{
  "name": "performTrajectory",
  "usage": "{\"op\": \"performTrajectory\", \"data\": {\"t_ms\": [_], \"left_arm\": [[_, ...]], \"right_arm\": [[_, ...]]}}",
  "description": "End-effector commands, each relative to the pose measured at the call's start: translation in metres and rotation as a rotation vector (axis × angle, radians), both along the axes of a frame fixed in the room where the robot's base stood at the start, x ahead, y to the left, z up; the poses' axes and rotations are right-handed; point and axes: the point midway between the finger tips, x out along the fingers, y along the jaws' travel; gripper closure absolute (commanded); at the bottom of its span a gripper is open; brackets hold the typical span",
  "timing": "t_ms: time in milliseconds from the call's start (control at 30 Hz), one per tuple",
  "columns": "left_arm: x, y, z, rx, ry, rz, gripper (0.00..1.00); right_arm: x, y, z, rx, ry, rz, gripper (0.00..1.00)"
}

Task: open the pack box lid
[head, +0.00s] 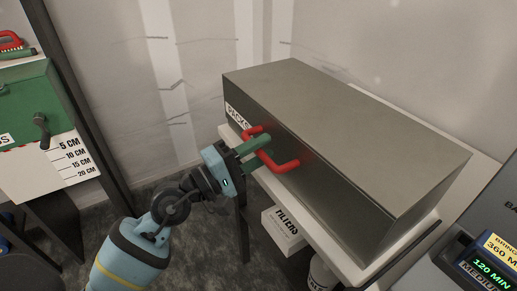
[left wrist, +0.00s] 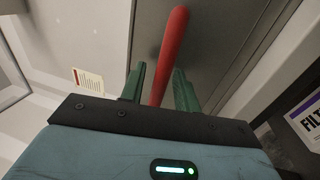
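The pack box (head: 345,185) is a long grey metal box, with a label reading PACKS at the left of its front. Its lid (head: 340,110) is down. A red bar handle (head: 283,166) sticks out from the front. My left gripper (head: 263,151) is at this handle with its green fingers apart. In the left wrist view the red handle (left wrist: 173,50) runs between the two fingers (left wrist: 160,85), with a gap on its left side; I cannot tell whether the right finger touches it. My right gripper is not in view.
The box stands on a white shelf (head: 408,245). Below it are a white FILTERS carton (head: 283,230) and a white container (head: 321,274). A green box (head: 35,100) stands at the left, and a device with a lit display (head: 488,262) at the lower right.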

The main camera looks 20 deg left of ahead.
Motion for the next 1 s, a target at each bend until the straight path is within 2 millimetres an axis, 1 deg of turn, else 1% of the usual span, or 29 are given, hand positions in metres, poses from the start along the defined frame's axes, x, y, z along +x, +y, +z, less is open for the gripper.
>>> {"op": "performTrajectory", "data": {"t_ms": [100, 300, 333, 367, 633, 767, 867, 1000], "left_arm": [[0.000, 0.000, 0.000, 0.000, 0.000, 0.000, 0.68], [0.000, 0.000, 0.000, 0.000, 0.000, 0.000, 0.95], [0.000, 0.000, 0.000, 0.000, 0.000, 0.000, 0.98], [0.000, 0.000, 0.000, 0.000, 0.000, 0.000, 1.00], [0.000, 0.000, 0.000, 0.000, 0.000, 0.000, 1.00], [0.001, 0.001, 0.006, 0.000, -0.002, 0.000, 1.00], [0.003, 0.002, 0.017, -0.001, -0.006, 0.001, 1.00], [0.011, 0.004, 0.042, 0.000, -0.011, 0.002, 1.00]], "right_arm": [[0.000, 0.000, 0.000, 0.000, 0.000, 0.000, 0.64], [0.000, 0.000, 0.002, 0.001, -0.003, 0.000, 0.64], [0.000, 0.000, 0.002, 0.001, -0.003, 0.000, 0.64], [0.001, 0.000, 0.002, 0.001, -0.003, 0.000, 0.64], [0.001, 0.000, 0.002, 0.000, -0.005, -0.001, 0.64], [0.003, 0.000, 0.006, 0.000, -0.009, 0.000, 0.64], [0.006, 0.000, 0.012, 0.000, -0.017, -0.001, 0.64], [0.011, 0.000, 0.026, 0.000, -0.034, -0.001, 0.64]]}}
